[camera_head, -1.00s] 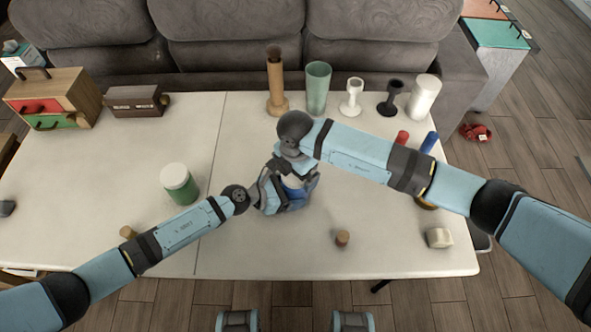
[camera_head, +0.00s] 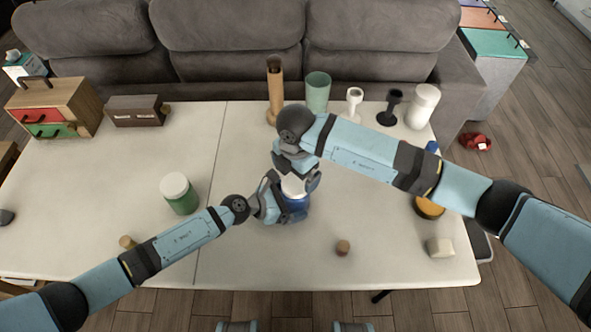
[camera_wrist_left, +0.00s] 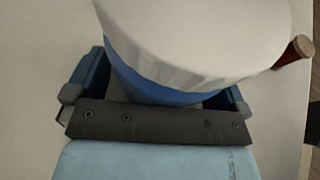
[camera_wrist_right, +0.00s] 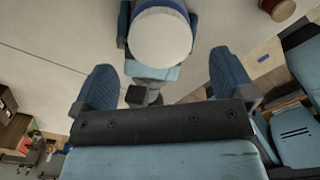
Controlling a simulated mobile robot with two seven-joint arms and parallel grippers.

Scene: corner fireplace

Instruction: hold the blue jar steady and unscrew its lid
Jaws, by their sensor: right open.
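The blue jar (camera_head: 296,209) stands on the white table near the middle, with its white lid (camera_head: 293,187) on top. In the left wrist view the wide white lid (camera_wrist_left: 200,40) hides most of the blue body (camera_wrist_left: 150,88). My left gripper (camera_head: 272,203) reaches in from the left, low on the table, and is shut on the jar body, one finger on each side. My right gripper (camera_head: 296,178) is over the jar, pointing down, open and empty. In the right wrist view the lid (camera_wrist_right: 162,40) lies beyond and between its spread fingers (camera_wrist_right: 162,67), apart from them.
A green jar with white lid (camera_head: 179,193) stands to the left. A small brown cylinder (camera_head: 343,247) and a cream block (camera_head: 440,247) lie at the front right. Several vases and a white cylinder (camera_head: 423,105) line the back edge. The table front is mostly clear.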

